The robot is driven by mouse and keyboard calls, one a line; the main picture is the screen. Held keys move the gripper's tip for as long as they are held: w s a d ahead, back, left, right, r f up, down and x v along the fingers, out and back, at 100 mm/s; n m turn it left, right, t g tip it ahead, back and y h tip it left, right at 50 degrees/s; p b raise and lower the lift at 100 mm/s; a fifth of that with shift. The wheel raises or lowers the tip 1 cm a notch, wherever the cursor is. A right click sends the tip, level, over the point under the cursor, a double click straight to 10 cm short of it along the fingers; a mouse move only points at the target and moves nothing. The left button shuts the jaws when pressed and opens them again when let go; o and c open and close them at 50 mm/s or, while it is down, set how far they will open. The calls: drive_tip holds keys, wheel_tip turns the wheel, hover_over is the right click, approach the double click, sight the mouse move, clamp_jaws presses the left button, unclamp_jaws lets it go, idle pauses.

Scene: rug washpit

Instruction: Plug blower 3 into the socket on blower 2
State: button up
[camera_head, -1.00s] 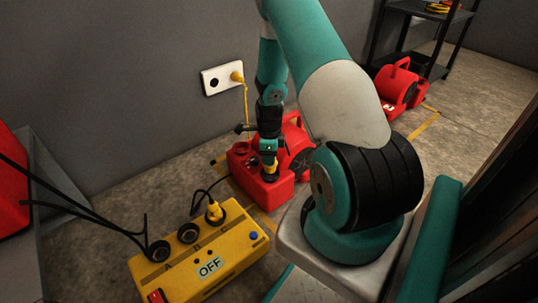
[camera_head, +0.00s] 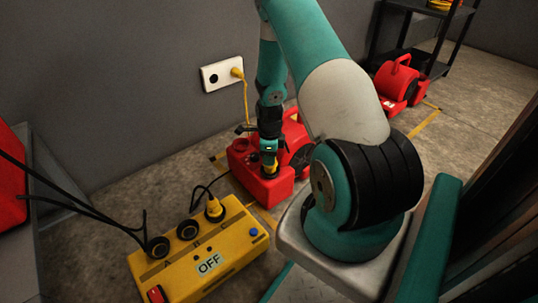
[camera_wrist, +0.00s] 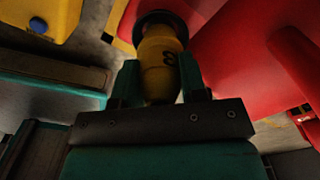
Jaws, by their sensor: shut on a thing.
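My gripper (camera_head: 269,163) is shut on a yellow plug marked 3 (camera_wrist: 160,65) and points down over the nearer red blower (camera_head: 247,158). In the wrist view the plug sits between the teal fingers, with a dark round ring (camera_wrist: 160,18) at its far end. In the head view the plug's lower end is at the blower's top face, towards its front right. A dark round fitting shows on the same face to the left. I cannot tell whether the plug is seated in a socket or only touching. The blower's number is not readable.
A yellow power box (camera_head: 205,255) reading OFF stands at front left, with a yellow plug (camera_head: 214,208) in it and black cables beside it. A second red blower (camera_head: 398,85) stands by the black shelf.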

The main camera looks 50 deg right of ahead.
drive_tip(key=shift+f+b, duration=0.4)
drive_tip(key=shift+f, duration=0.5)
drive_tip(key=o, duration=1)
drive_tip(key=shift+o, duration=0.2)
drive_tip(key=shift+r, duration=0.1)
wheel_tip(320, 180, up, 17)
drive_tip(key=p, duration=0.8)
drive_tip(key=shift+r+p, duration=0.15)
drive_tip(key=shift+p, duration=0.25)
